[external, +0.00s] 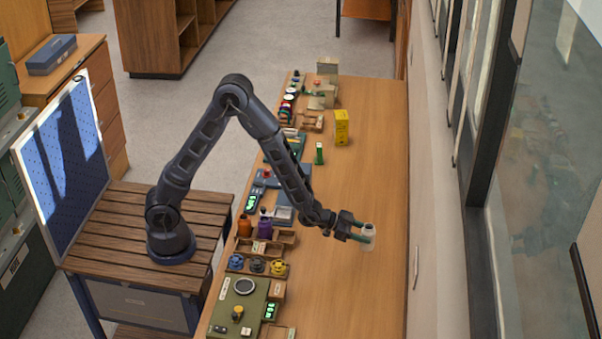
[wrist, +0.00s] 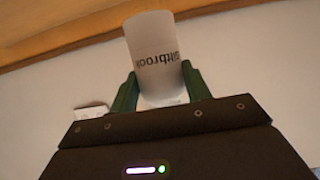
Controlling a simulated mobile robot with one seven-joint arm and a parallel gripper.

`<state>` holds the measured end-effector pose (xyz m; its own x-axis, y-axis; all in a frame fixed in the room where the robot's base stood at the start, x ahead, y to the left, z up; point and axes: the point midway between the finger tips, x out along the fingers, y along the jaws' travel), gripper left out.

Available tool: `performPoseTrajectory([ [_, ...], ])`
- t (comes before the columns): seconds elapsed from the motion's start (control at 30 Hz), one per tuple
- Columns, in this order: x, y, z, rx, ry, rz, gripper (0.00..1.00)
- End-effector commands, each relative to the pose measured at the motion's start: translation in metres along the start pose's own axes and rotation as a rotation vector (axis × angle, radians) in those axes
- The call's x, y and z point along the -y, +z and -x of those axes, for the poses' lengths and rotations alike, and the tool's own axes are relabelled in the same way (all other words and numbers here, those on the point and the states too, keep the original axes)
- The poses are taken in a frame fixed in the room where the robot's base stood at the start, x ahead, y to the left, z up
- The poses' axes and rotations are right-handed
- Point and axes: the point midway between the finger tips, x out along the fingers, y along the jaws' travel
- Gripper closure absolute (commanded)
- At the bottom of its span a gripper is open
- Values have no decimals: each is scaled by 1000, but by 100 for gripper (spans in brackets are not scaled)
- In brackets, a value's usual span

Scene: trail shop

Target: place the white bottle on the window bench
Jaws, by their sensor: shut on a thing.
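The white bottle (external: 369,236) is held between the fingers of my gripper (external: 358,231), at the right side of the long wooden window bench (external: 360,180). In the wrist view the bottle (wrist: 153,52) is pale, with dark lettering on its side. The green fingers of my gripper (wrist: 158,90) are shut on it from both sides. The bottle looks about upright in the external view. I cannot tell whether its base touches the bench top or hangs just above it.
Orange and purple bottles (external: 265,226), small trays and several small items line the bench's left edge. A yellow box (external: 341,128) and a small green item (external: 319,153) stand farther back. The bench's right half is mostly clear. A wall with windows (external: 480,150) runs along the right.

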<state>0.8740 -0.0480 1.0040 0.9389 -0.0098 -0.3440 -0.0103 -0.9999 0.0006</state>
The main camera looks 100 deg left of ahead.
Motion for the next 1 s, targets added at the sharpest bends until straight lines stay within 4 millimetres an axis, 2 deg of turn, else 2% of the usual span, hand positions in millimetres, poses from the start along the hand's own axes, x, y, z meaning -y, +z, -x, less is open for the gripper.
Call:
performPoseTrajectory([
  [0.23, 27, -12, 0, -4, -204, 74, 85],
  [0.57, 68, -12, 15, -1, -499, 181, 85],
  [0.77, 92, -6, 34, -1, -706, 258, 85],
  [1.0, 116, 13, 72, 0, -997, 361, 85],
])
